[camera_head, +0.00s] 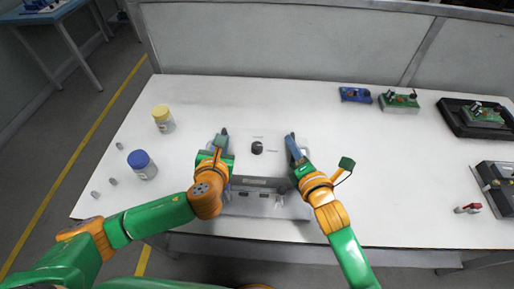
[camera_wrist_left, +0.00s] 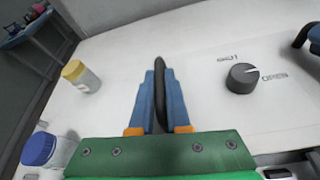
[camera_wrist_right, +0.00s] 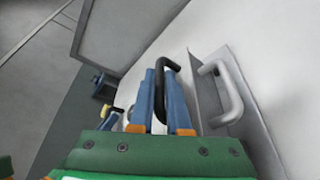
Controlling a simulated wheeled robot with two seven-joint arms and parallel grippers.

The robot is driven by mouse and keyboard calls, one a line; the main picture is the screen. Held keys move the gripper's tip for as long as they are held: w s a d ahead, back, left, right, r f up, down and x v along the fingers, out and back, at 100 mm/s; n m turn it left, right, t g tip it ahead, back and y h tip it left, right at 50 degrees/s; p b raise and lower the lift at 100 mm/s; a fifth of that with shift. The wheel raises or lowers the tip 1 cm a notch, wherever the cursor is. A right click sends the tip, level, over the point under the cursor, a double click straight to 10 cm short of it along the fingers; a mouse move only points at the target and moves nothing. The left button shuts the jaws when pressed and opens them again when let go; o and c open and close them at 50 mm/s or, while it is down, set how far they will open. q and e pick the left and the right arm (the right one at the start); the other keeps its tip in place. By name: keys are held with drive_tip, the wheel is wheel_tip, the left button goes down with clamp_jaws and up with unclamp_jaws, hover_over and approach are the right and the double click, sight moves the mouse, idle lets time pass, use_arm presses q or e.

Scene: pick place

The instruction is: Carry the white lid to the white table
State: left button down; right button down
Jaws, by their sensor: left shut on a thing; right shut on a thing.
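The white lid (camera_head: 257,170) is between my two grippers, with a black knob and the words SHUT and OPEN on its face. Its knob side also shows in the left wrist view (camera_wrist_left: 205,75). My left gripper (camera_head: 222,138) is shut on a black handle of the lid at its left side. My right gripper (camera_head: 292,145) is shut on the other black handle at its right side. The white table (camera_head: 400,190) spreads around and behind the lid. The lid's outline blends into the table, so I cannot tell its height above it.
A yellow-capped jar (camera_head: 163,120) and a blue-capped jar (camera_head: 143,165) stand at the left. A grey box (camera_head: 265,203) is near the front edge, between my arms. A grey partition runs behind.

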use_arm(q)
drive_tip(key=shift+r, duration=0.1)
use_arm(e)
drive_tip(key=shift+r, duration=0.1)
